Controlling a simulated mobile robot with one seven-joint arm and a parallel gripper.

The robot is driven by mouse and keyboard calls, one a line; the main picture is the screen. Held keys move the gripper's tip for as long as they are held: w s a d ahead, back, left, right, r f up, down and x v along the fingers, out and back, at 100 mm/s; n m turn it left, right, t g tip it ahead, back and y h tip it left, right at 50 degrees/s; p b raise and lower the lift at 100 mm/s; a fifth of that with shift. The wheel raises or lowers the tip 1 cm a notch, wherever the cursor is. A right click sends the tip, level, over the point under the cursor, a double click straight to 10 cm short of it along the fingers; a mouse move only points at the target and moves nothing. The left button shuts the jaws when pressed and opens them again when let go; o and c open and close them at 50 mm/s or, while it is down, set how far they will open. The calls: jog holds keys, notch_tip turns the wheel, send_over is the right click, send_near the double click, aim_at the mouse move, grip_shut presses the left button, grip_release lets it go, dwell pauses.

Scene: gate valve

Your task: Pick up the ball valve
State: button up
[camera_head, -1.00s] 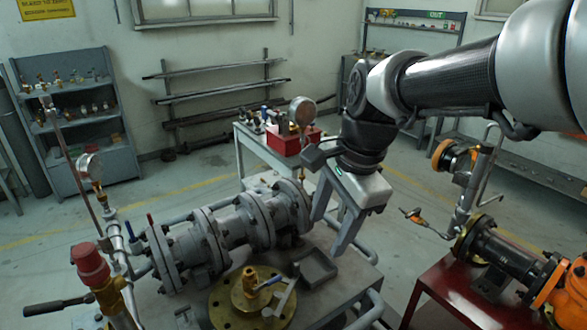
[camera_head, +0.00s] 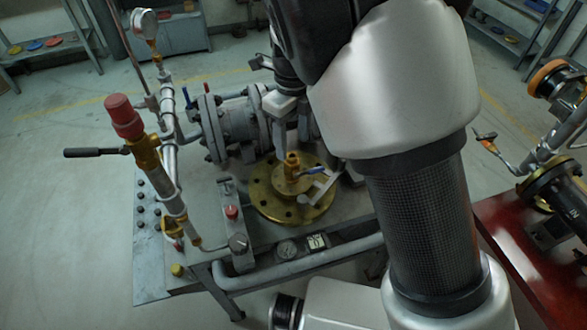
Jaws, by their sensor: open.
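The ball valve (camera_head: 292,168), a small brass body with a blue lever, stands on a round brass flange (camera_head: 262,200) on the grey bench. My gripper (camera_head: 291,139) points down close behind and above the valve in this view. Its jaws are open with nothing seen between them. My arm hides part of the gripper's right side. I cannot tell the exact gap between the fingertips and the valve.
Grey flanged piping (camera_head: 228,128) lies just behind the flange. A red-capped brass fitting (camera_head: 124,118) and a pressure gauge (camera_head: 144,22) rise at the left. A red bench (camera_head: 500,240) with a black pipe stands at the right.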

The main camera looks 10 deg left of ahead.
aim_at(292, 160)
notch_tip(292, 160, down, 8)
jog(key=shift+w+a+r, duration=0.1)
grip_shut()
dwell(0.5)
